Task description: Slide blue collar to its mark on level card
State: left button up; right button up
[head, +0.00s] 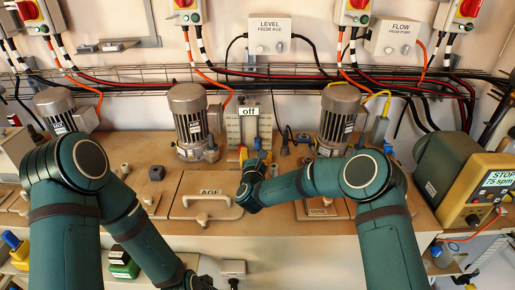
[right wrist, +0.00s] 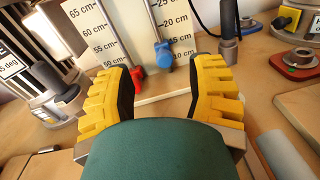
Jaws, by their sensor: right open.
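The blue collar (right wrist: 164,56) is on a thin upright rod in front of a white scale board (right wrist: 122,30). It sits low, beside the lowest printed marks in the right wrist view. A red collar (right wrist: 136,82) is lower and to its left. My right gripper (right wrist: 160,92) has yellow fingers, open and empty, with both collars beyond and between them in the picture. In the head view the right gripper (head: 262,156) is in front of the scale board (head: 240,128), and the collars are hard to make out. My left gripper is out of view. I cannot identify the level card for sure.
Motors (head: 190,118) stand on either side of the scale board. A hatch marked AGE (head: 208,206) with a handle lies in front. A red-based fitting (right wrist: 299,63) is at right in the wrist view. A yellow STOP unit (head: 470,185) stands far right.

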aim_at(257, 147)
notch_tip(257, 147, down, 2)
jog(key=shift+f, duration=0.15)
jog(key=w, duration=0.5)
jog(key=w+b, duration=0.1)
jog(key=w, duration=0.1)
jog(key=shift+w+d+r, duration=0.2)
jog(key=shift+w+d, duration=0.05)
grip_shut()
